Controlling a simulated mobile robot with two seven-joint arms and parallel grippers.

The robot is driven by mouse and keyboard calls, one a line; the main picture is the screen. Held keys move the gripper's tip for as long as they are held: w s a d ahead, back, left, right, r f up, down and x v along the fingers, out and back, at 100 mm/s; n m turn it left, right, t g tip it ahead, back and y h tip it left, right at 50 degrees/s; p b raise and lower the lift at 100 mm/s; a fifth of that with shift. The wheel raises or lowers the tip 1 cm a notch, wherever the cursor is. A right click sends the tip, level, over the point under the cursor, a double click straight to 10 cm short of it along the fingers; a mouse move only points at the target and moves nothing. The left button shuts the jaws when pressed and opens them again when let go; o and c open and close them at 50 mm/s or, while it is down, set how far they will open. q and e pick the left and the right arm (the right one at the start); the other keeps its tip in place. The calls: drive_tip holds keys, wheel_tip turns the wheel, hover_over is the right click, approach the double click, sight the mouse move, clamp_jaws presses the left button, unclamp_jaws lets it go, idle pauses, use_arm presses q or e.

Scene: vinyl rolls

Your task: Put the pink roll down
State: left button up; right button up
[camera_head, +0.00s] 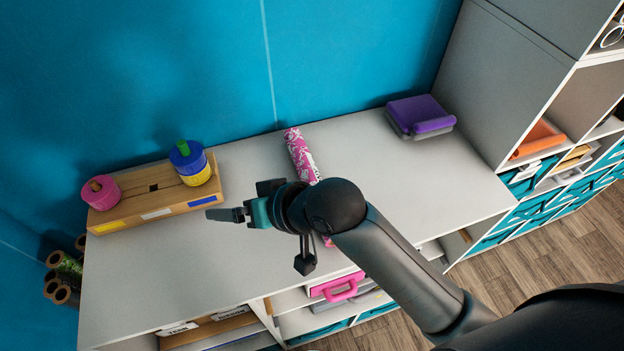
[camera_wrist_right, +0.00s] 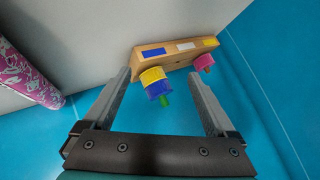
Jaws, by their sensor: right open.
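The pink roll (camera_head: 300,152), pink with a white pattern, lies on the grey worktop (camera_head: 190,270). My right arm hides its middle in the head view, and a bit of its near end shows below the arm. In the right wrist view the roll (camera_wrist_right: 28,78) is at the left edge, outside the jaws and apart from them. My right gripper (camera_head: 218,214) is above the worktop, left of the roll. In its wrist view the jaws (camera_wrist_right: 160,80) are spread with nothing between them. My left gripper is not in view.
A wooden holder (camera_head: 150,202) with pink, yellow and blue tape rolls stands at the left back; it also shows beyond the jaws (camera_wrist_right: 178,52). A purple case (camera_head: 420,115) lies at the back right. Shelves (camera_head: 540,85) stand on the right. The front left worktop is clear.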

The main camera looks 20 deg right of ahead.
drive_tip(key=s+d+f+t+h, duration=0.1)
drive_tip(key=s+d+h, duration=0.1)
drive_tip(key=d, duration=0.3)
drive_tip(key=s+d+f+m+t+h, duration=0.1)
drive_tip(key=s+d+t+h, duration=0.1)
drive_tip(key=d, duration=0.3)
drive_tip(key=s+d+f+t+h, duration=0.1)
drive_tip(key=d+t+h, duration=0.1)
drive_tip(key=d, duration=0.3)
drive_tip(key=shift+s+h, duration=0.4)
drive_tip(key=shift+h, duration=0.1)
drive_tip(key=b+x, duration=0.1)
drive_tip(key=x, duration=0.9)
drive_tip(key=shift+b, duration=0.3)
drive_tip(key=shift+d+r+b+x, duration=0.1)
drive_tip(key=shift+d+b+x, duration=0.1)
drive_tip(key=shift+x, duration=1.1)
drive_tip(key=shift+d+r+b+x, duration=0.1)
drive_tip(key=shift+b+x, duration=0.1)
drive_tip(key=shift+x, duration=1.05)
drive_tip(key=shift+w, duration=0.15)
clamp_jaws()
